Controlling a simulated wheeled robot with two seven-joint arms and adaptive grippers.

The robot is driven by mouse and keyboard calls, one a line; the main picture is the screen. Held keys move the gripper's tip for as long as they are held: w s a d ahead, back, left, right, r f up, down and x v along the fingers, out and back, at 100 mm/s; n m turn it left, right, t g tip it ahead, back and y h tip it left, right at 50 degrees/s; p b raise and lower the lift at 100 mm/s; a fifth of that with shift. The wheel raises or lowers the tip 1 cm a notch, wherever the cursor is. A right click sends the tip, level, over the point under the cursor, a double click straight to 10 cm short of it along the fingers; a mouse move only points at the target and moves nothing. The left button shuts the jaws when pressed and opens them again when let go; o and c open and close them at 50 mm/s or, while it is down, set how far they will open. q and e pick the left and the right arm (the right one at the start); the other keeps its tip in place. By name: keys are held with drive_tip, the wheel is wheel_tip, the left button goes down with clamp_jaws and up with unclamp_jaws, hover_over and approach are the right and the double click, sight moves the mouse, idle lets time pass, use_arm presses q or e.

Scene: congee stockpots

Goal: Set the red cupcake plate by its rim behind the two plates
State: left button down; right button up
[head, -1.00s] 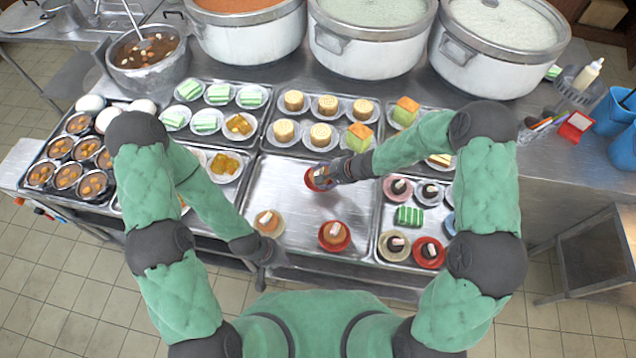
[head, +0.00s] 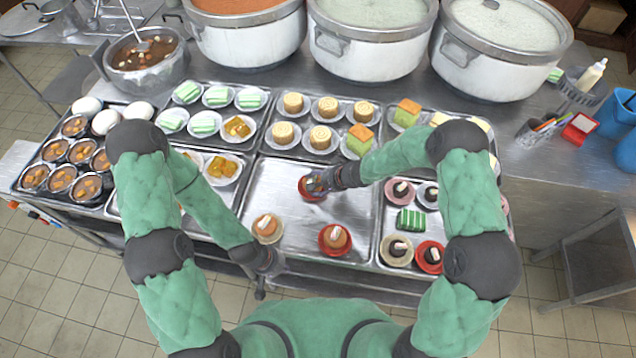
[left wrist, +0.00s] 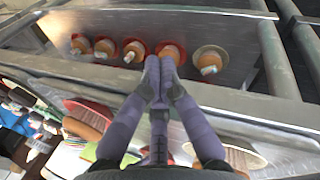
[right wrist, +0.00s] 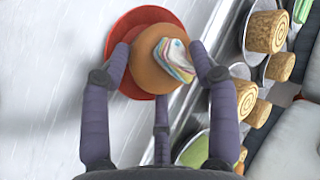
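The red cupcake plate (head: 308,195) carries a brown cupcake with a pale topping. It is at the middle of the empty tray, farther back than a beige cupcake plate (head: 268,229) and another red cupcake plate (head: 325,247). My right gripper (head: 317,183) is at it from the right. In the right wrist view its fingers (right wrist: 158,48) lie on both sides of the cupcake (right wrist: 152,52), over the red plate (right wrist: 128,22), and appear shut on it. I cannot tell whether the plate touches the tray. My left gripper (head: 262,285) is near the front edge, fingertips together (left wrist: 158,62), empty.
The metal tray (head: 265,190) has bare room around the plate. A tray (head: 378,225) of dessert plates lies to the right, with rolls (head: 320,137) behind and yellow cakes (head: 222,167) to the left. Large pots (head: 372,45) stand at the back.

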drive_tip(key=o, duration=0.4)
drive_tip(key=p+v, duration=0.4)
drive_tip(key=v, duration=0.8)
drive_tip(key=shift+r+p, duration=0.1)
drive_tip(key=shift+p, duration=0.3)
